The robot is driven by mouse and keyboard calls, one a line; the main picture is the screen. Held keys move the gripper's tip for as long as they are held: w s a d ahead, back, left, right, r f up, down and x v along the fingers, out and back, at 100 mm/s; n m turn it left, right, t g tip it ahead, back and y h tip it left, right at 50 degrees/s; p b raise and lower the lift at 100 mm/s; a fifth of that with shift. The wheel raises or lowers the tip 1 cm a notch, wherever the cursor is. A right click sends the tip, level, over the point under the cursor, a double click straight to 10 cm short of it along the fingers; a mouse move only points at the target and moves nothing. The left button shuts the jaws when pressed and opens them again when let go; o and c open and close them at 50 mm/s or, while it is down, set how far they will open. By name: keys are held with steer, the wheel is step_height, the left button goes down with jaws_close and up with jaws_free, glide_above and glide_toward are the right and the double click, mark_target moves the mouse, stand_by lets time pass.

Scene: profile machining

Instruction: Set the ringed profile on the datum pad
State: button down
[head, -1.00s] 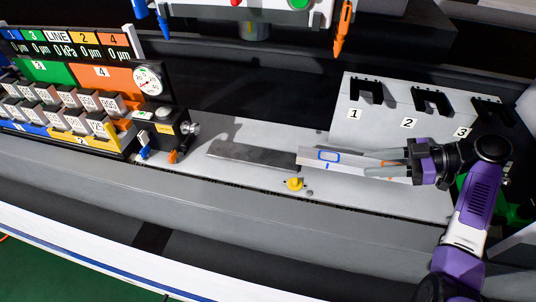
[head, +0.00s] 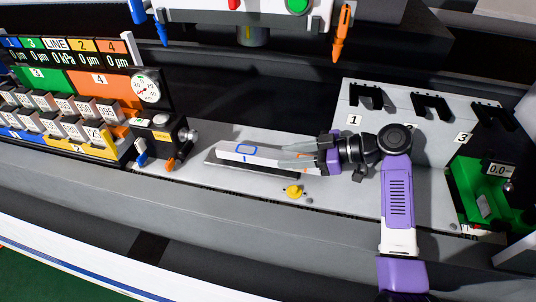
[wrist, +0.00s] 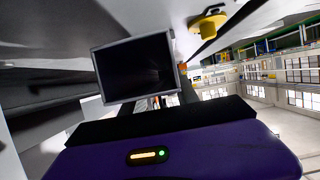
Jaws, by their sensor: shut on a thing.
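The ringed profile (head: 236,151) is a pale grey bar with a blue outlined ring and a short blue mark on its faces. My gripper (head: 300,153) is shut on its right end in the head view. The profile lies lengthwise over the datum pad (head: 270,173), a dark flat strip on the grey bed, and hides much of it. The pad's front edge and left corner show. I cannot tell whether the profile touches the pad. In the wrist view the profile's rectangular end (wrist: 133,70) shows dark with a grey rim.
A yellow knob (head: 293,191) stands just in front of the pad. A small dark block with a silver knob (head: 163,140) is to the left, beside racked blocks (head: 70,120). A panel with numbered slots (head: 372,110) stands behind right, and a green bay (head: 485,190) lies far right.

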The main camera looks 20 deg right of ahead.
mark_target(268, 156)
steer(key=shift+w+a, duration=0.6)
steer(key=shift+a, duration=0.2)
steer(key=w+a, duration=0.2)
steer(key=a, duration=0.1)
steer(key=shift+w+a+f+b, duration=0.2)
steer(key=shift+f+b, duration=0.1)
steer(key=shift+f, duration=0.3)
steer(key=shift+d+f, duration=0.1)
steer(key=shift+f, duration=0.1)
steer(key=c, duration=0.9)
jaws_free()
steer(key=b+v, duration=0.2)
steer(key=v, duration=0.8)
steer(key=shift+s+d, duration=0.2)
steer(key=shift+d, duration=0.05)
steer(key=shift+b+v, duration=0.35)
steer(key=shift+v, duration=0.4)
